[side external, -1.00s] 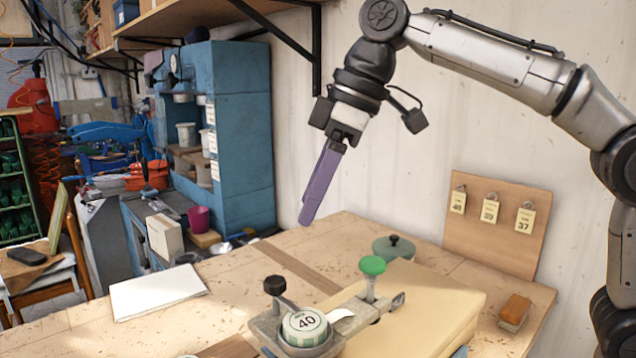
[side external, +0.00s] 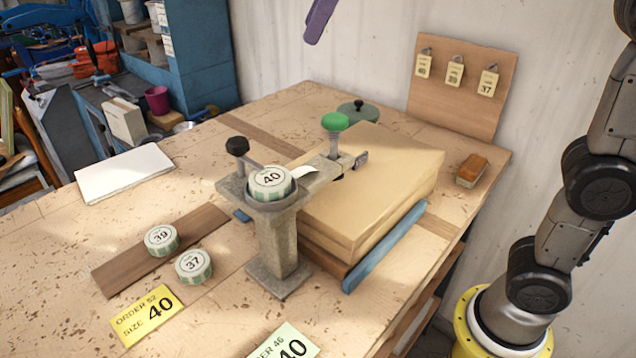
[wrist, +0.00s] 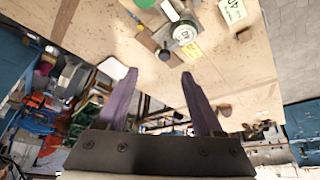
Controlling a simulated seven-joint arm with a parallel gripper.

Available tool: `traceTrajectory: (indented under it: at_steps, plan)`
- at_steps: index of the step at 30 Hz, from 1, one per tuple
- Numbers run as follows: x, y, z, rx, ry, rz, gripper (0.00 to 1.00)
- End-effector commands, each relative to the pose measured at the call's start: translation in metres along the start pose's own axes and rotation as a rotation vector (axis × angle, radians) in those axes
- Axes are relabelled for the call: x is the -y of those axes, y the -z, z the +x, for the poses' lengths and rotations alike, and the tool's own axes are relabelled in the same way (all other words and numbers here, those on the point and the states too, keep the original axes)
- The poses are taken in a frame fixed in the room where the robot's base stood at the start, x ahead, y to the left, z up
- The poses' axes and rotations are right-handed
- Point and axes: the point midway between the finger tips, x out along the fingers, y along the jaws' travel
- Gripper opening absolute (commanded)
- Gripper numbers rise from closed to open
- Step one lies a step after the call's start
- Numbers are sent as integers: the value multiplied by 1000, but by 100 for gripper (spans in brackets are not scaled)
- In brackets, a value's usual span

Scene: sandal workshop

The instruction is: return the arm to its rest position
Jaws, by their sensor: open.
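My gripper shows in the side external view only as the end of a purple finger (side external: 318,20) at the top edge, high over the bench and touching nothing there. In that view the stand with the 40 disc (wrist: 185,33) lies beyond the fingertips, well away.
On the bench (side external: 60,260) stands a grey press (side external: 280,245) with a green knob (side external: 335,121) over a tan block (side external: 370,190). Discs 39 (side external: 161,239) and 37 (side external: 193,265) lie left of it. A tag board (side external: 463,85) leans at the wall.

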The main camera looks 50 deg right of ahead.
Motion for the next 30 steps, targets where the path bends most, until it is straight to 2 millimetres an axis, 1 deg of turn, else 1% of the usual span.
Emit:
traceTrajectory:
  at_steps: [1, 3, 5, 6, 8, 9, 11, 12, 14, 18, 21, 24, 27, 29, 30]
  plan:
    - [1, -20, -7, 0, -17, 27, 68]
    - [2, -47, -10, 0, -43, 73, 68]
    - [3, -69, -8, 1, -65, 116, 68]
    - [4, -84, -6, 0, -80, 147, 68]
    - [6, -106, 0, 0, -103, 193, 68]
    - [7, -121, 5, -1, -119, 226, 68]
    - [10, -143, 14, -3, -141, 273, 68]
    - [12, -158, 22, -3, -157, 304, 68]
    - [15, -180, 34, -3, -179, 350, 68]
    - [22, -230, 69, -4, -228, 457, 68]
    - [28, -260, 96, -3, -254, 522, 68]
    - [32, -284, 120, -2, -273, 575, 68]
    - [33, -297, 138, 4, -281, 613, 68]
    - [31, -299, 145, -6, -290, 634, 68]
    - [29, -296, 144, -24, -298, 646, 68]
